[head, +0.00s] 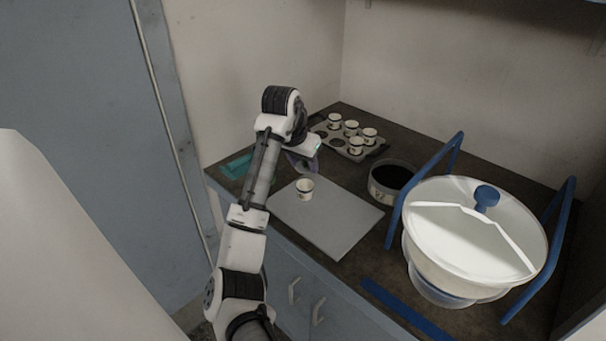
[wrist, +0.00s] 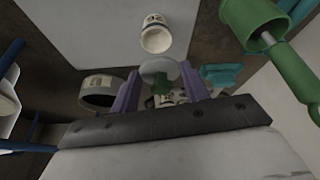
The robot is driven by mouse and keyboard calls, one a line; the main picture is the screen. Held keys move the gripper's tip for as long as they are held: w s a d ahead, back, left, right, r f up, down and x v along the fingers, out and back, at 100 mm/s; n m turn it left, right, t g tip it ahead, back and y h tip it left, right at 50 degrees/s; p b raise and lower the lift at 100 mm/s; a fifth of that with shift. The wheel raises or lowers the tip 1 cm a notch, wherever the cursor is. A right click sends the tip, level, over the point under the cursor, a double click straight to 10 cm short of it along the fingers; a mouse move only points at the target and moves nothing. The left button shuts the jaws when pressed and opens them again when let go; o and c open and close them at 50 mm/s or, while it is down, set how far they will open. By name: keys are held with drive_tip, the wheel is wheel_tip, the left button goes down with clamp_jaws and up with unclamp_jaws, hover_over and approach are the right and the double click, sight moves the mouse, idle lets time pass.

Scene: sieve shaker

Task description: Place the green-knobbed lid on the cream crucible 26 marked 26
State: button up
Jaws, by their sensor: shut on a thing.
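A cream crucible (head: 304,188) stands upright and open on a grey board (head: 340,228). The lid is held in the air, apart from the crucible, on the board's far-left side in the head view. There my gripper (head: 303,163) is partly hidden by my arm, and the lid is hard to make out.
A muffin-style tray (head: 343,148) with several cream crucibles is at the back. A dark round sieve pan (head: 390,182) stands right of the board. A large white-lidded vessel (head: 475,240) with blue bars stands further right. A teal tray (head: 235,166) is at the left edge.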

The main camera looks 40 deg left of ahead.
sight(301, 170)
drive_tip(key=shift+f+p, duration=0.3)
drive_tip(key=shift+f, duration=2)
drive_tip(key=shift+f, duration=0.55)
drive_tip(key=o, duration=1)
drive_tip(key=shift+c, duration=0.2)
